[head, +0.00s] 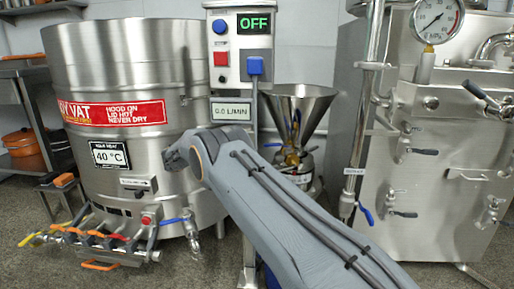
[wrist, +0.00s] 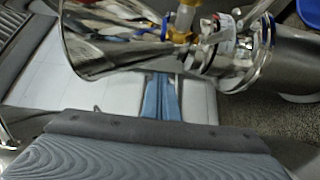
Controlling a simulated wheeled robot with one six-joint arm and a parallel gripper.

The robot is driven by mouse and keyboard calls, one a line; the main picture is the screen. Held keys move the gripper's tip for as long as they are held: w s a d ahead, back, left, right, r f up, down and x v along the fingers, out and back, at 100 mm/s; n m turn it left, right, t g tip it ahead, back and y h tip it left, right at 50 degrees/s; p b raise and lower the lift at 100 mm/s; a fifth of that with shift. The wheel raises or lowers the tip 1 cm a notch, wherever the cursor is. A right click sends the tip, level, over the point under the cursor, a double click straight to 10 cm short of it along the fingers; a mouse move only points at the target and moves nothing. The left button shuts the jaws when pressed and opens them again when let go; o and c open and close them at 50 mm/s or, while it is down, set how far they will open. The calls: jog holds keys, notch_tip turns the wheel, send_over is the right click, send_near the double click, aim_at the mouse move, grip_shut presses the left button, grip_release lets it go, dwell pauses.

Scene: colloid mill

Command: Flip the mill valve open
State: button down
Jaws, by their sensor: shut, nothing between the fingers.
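The colloid mill shows its steel funnel hopper (head: 299,103) in the middle of the head view, with a brass-coloured fitting (head: 291,158) below. The wrist view shows the same hopper (wrist: 95,45) and brass fitting (wrist: 184,22) close up, lying sideways in the picture. Small blue parts show near the mill, but I cannot tell which is the valve lever or how it is set. My gripper (wrist: 161,78) is shut and empty, its slim blue fingers side by side just below the hopper in the wrist view. In the head view my gripper's fingertips are hidden.
A large steel vat (head: 125,70) stands left, with several coloured valve handles low in front. A control panel (head: 239,45) reading OFF stands between vat and mill. A steel tank unit (head: 440,150) with a gauge and projecting handles stands right.

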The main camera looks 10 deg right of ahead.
aim_at(272, 145)
jog(key=s+d+b, duration=0.1)
jog(key=d+b, duration=0.2)
jog(key=d, duration=0.4)
jog(key=shift+s, duration=0.25)
jog(key=shift+a, duration=0.1)
dwell(0.4)
